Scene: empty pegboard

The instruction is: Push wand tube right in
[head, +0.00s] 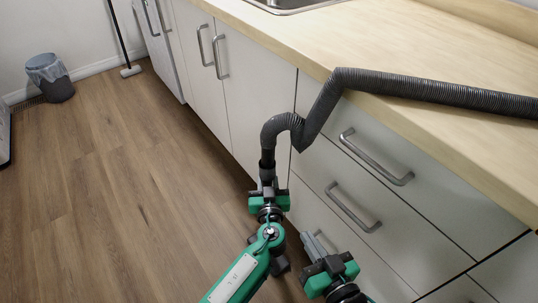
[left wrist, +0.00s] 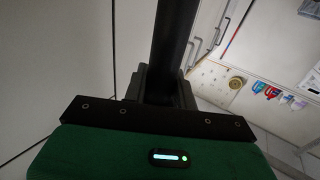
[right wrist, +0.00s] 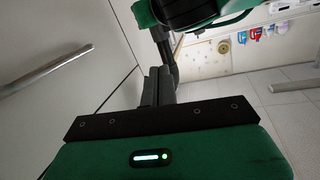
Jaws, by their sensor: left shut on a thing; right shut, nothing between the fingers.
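The dark ribbed hose (head: 300,130) runs over the counter edge and hangs down to a smooth black tube end (head: 267,158). My left gripper (head: 268,183) is shut on this black tube, which stands up between its fingers in the left wrist view (left wrist: 170,40). My right gripper (head: 314,243) is lower and to the right in the head view, shut and empty. In the right wrist view its fingers (right wrist: 158,86) are together, with the black tube (right wrist: 166,48) and my left gripper beyond. Whether a separate wand tube joins the hose cannot be told.
White drawers with metal handles (head: 377,158) stand close behind both grippers. The pale wooden countertop (head: 440,50) is above them. The pegboard (left wrist: 214,82) shows in the left wrist view.

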